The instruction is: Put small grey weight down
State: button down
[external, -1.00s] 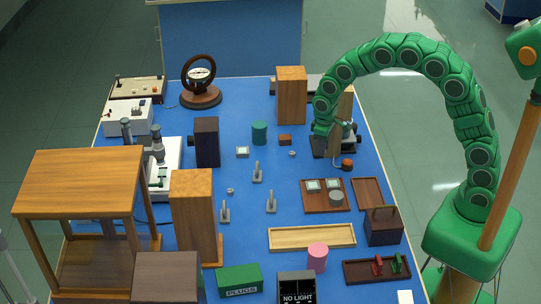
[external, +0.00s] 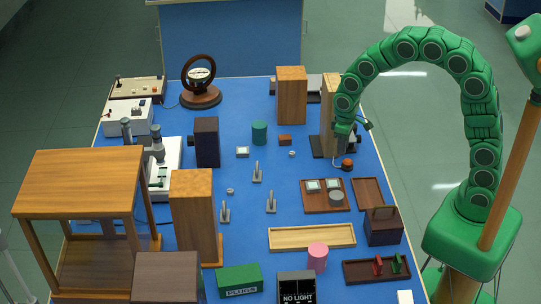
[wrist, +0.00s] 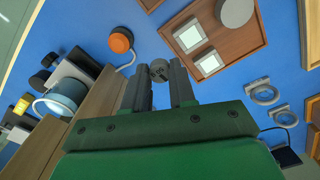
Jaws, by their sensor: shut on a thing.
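My gripper (external: 352,130) is at the back right of the blue bench, in front of the right side of a tall wooden block (external: 329,105). In the wrist view my gripper (wrist: 160,88) has its two dark fingers closed around the small grey weight (wrist: 159,70), a round disc with a slot, held at the fingertips. The weight cannot be made out in the external view. The wrist view shows the weight above the blue bench, apart from the brown tray.
The brown tray (external: 310,205) holds two pale square pieces and a larger grey disc (external: 336,198). An orange-topped knob (external: 347,163) with a cord stands just below my gripper. An empty brown tray (external: 368,193) lies to the right. Small metal stands occupy the middle.

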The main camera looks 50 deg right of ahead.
jog(key=a+r+n, duration=0.2)
jog(key=a+n, duration=0.2)
jog(key=a, duration=0.8)
jog(key=a+r+n, duration=0.2)
jog(key=a+n, duration=0.2)
jog(key=a, duration=0.7)
jog(key=s+a+r+n, duration=0.1)
jog(key=s+a+n, duration=0.3)
jog(key=s+a, duration=0.6)
jog(key=s+a+r+n, duration=0.1)
jog(key=s+a+n, duration=0.5)
jog(key=a, duration=0.8)
jog(key=m, duration=0.1)
send_over(248, 276)
jog(key=shift+s+d+f, duration=0.1)
jog(key=shift+d+f, duration=0.05)
jog(key=shift+f, duration=2.15)
jog(key=shift+s+d+f, duration=0.1)
jog(key=shift+f, duration=2.15)
jog(key=shift+w+a+f, duration=0.1)
jog(key=shift+w, duration=0.05)
jog(key=shift+w+a+f, duration=0.1)
jog(key=shift+f, duration=1.65)
